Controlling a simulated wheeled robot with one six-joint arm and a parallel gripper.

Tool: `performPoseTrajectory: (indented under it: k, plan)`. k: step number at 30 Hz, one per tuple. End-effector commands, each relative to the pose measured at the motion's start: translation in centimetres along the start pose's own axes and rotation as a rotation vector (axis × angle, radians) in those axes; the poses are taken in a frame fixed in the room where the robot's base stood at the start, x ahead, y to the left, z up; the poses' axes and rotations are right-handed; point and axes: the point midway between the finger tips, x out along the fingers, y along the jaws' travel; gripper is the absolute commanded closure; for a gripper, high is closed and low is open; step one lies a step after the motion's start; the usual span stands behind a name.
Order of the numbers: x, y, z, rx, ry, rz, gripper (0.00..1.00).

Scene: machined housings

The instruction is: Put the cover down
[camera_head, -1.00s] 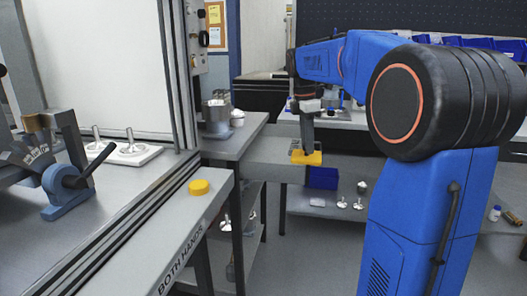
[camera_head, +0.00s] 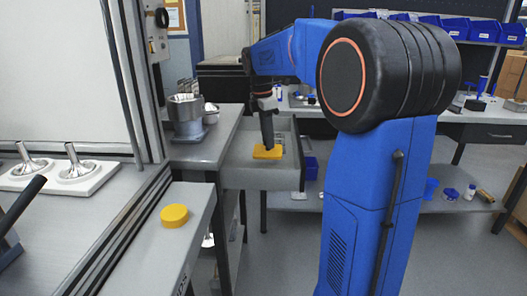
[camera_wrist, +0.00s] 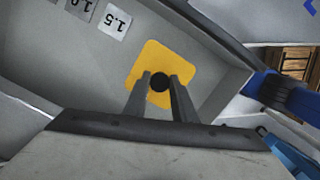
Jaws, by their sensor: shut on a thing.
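The cover (camera_head: 267,152) is a flat yellow plate with rounded corners. In the wrist view the cover (camera_wrist: 150,62) has a black round knob (camera_wrist: 159,83) near its middle. My gripper (camera_head: 268,146) is shut on this knob; in the wrist view the two fingers of my gripper (camera_wrist: 160,84) stand on either side of it. The cover is at an open grey drawer (camera_head: 240,176), within its walls as seen from above. I cannot tell whether the cover touches the drawer floor.
The drawer floor carries number labels (camera_wrist: 115,22). A metal housing (camera_head: 186,118) stands on the bench left of the drawer. A yellow round button (camera_head: 174,216) sits on the rail in front. Blue bins (camera_head: 470,28) line the back right.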

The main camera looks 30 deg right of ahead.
Motion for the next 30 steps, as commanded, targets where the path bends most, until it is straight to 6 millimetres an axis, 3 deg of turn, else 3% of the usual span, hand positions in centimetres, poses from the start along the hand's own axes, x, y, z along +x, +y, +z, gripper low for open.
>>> performPoseTrajectory:
  k: [15, 27, 28, 30]
  plan:
    - [4.8, 0.0, -0.6, 0.001, 0.0, -0.001, 1.0]
    - [5.3, 0.0, -0.6, 0.001, 0.0, 0.001, 1.0]
    - [5.3, 0.0, -0.7, 0.001, 0.0, 0.001, 0.71]
    - [5.3, 0.0, -0.7, 0.001, 0.0, 0.001, 0.57]
